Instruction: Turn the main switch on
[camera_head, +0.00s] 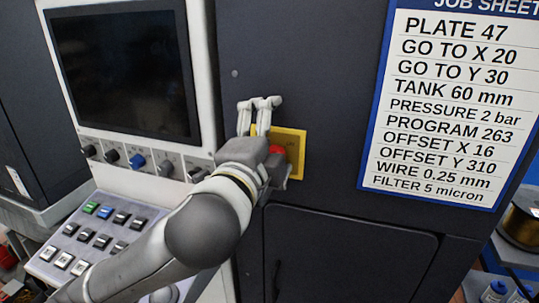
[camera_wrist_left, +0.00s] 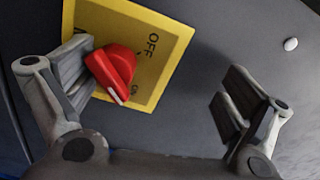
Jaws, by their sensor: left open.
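The main switch is a red knob (camera_head: 277,150) on a yellow plate (camera_head: 297,141) on the dark cabinet front. In the left wrist view the red knob (camera_wrist_left: 112,68) has a white mark on its lower end, and the yellow plate (camera_wrist_left: 160,35) reads OFF near the top; other lettering is partly hidden. My left gripper (camera_head: 270,140) is at the switch with its fingers spread. In the left wrist view my left gripper (camera_wrist_left: 152,85) is open. One finger is close beside the knob, contact unclear; the other is well apart to the right. My right gripper is not in view.
A dark screen (camera_head: 122,72) and a row of small knobs (camera_head: 137,161) are on the left panel, above a sloped keypad (camera_head: 97,240). A job sheet (camera_head: 450,110) is on the cabinet at right. A wire spool (camera_head: 522,222) stands at the far right.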

